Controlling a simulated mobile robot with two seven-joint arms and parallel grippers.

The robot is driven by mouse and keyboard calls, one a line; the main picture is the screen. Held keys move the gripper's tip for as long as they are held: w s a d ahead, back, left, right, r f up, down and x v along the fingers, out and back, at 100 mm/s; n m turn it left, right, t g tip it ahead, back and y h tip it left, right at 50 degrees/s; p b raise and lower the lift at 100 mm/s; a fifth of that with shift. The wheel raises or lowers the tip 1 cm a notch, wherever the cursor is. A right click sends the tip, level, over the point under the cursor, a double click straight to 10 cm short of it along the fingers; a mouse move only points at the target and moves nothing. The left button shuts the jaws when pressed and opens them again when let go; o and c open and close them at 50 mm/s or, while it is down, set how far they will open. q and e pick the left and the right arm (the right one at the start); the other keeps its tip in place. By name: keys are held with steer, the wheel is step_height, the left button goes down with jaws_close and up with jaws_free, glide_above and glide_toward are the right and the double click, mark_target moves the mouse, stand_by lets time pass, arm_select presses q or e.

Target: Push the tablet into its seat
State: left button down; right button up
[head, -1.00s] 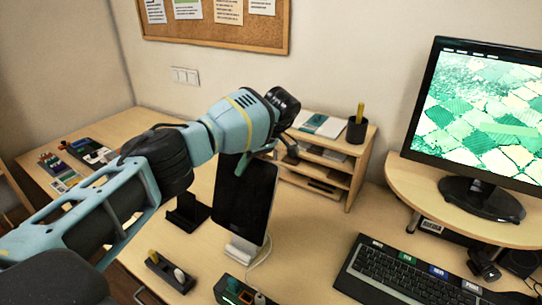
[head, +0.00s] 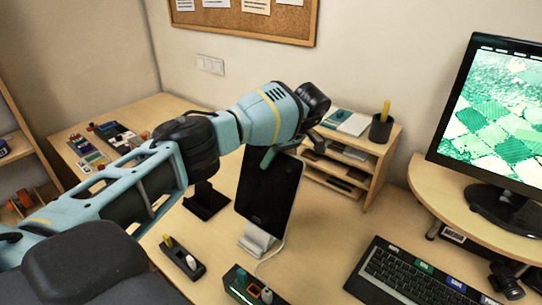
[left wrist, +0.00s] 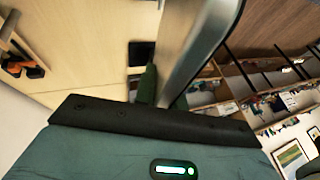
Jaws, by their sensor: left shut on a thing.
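The dark tablet (head: 268,190) stands tilted at the white stand (head: 256,240) on the desk, its screen facing the front. Its lower edge meets the stand; I cannot tell how deep it sits. My left gripper (head: 267,158) is at the tablet's top edge and shut on it. In the left wrist view the tablet's pale edge and side (left wrist: 203,45) run up from between the green fingers (left wrist: 162,92). The arm hides part of the desk behind. My right gripper is not in view.
A black stand (head: 206,202) is left of the tablet. A small dark holder (head: 184,259) and a box with buttons (head: 250,287) are in front. A wooden shelf (head: 372,180) is behind right, the keyboard (head: 415,278) and monitor (head: 492,120) further right. A white cable (head: 272,252) lies beside the stand.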

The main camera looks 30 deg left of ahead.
mark_target(265, 183)
arm_select(q)
steer(key=shift+s+f, duration=0.25)
steer(key=shift+f, duration=0.45)
steer(key=shift+s+f, duration=0.25)
steer(key=shift+f, duration=0.4)
steer(key=shift+s+f, duration=0.25)
steer(key=shift+f, duration=0.45)
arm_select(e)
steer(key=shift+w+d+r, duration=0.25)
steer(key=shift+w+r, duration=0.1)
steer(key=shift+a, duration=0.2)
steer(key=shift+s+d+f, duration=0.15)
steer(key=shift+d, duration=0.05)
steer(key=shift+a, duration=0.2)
arm_select(q)
steer(key=shift+s+f, duration=0.25)
steer(key=shift+f, duration=0.35)
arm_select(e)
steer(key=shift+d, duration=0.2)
arm_select(q)
steer(key=shift+s+f, duration=0.2)
steer(key=shift+f, duration=0.4)
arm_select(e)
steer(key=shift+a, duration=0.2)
arm_select(q)
steer(key=c, duration=1.4)
jaws_free()
steer(key=shift+f, duration=0.1)
